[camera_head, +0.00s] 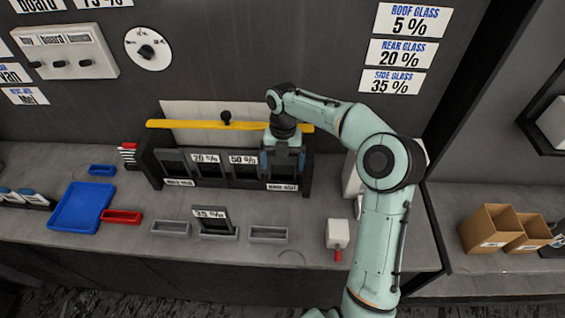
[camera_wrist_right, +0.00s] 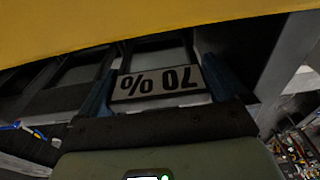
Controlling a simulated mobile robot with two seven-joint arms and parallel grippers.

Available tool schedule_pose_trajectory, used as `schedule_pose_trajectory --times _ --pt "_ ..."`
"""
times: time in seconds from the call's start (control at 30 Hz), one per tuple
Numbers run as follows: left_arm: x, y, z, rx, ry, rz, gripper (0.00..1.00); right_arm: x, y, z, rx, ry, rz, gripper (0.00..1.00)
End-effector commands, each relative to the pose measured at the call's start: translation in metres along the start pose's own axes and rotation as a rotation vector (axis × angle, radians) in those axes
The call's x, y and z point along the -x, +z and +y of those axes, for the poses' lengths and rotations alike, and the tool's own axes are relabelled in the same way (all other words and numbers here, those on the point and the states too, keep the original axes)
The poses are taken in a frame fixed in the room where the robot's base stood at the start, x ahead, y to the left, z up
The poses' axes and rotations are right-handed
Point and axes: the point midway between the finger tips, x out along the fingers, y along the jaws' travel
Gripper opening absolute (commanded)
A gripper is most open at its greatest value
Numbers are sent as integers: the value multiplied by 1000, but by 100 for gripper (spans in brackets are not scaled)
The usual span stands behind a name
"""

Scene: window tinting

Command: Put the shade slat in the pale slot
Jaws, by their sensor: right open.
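A dark rack (camera_head: 307,180) stands at the back of the counter, with signs too small to read at its lower left and lower right. Slats marked 20 % (camera_head: 206,158) and 50 % (camera_head: 243,160) stand in its middle. My right gripper (camera_head: 283,162) reaches down at the rack's right end. In the right wrist view, a slat marked 70 % (camera_wrist_right: 157,83) stands between its open blue fingers; whether they touch it I cannot tell. A slat marked 35 % (camera_head: 210,213) stands in the middle grey holder in front. My left gripper is out of view.
A yellow bar (camera_head: 190,125) runs above the rack. Grey holders stand empty left (camera_head: 170,229) and right (camera_head: 268,234) of the 35 % slat. A blue tray (camera_head: 82,205) and red tray (camera_head: 121,217) lie left; a white block (camera_head: 338,233) stands right.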

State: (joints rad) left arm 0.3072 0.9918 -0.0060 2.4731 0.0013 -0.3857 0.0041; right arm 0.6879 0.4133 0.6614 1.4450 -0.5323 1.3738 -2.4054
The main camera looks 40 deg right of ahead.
Motion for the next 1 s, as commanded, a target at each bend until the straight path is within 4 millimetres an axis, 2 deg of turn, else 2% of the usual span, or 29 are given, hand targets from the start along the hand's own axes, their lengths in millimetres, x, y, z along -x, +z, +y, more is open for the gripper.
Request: schedule_pose_trajectory --times 0.3,0.5,0.7,1.0 --pt "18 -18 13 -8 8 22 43 71 2 2 1 5 -8 100" --pt "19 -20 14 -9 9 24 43 101 1 2 2 3 -4 100" --pt "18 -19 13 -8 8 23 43 113 0 1 2 1 -1 100" --pt "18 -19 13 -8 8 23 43 113 0 0 1 0 -1 100"
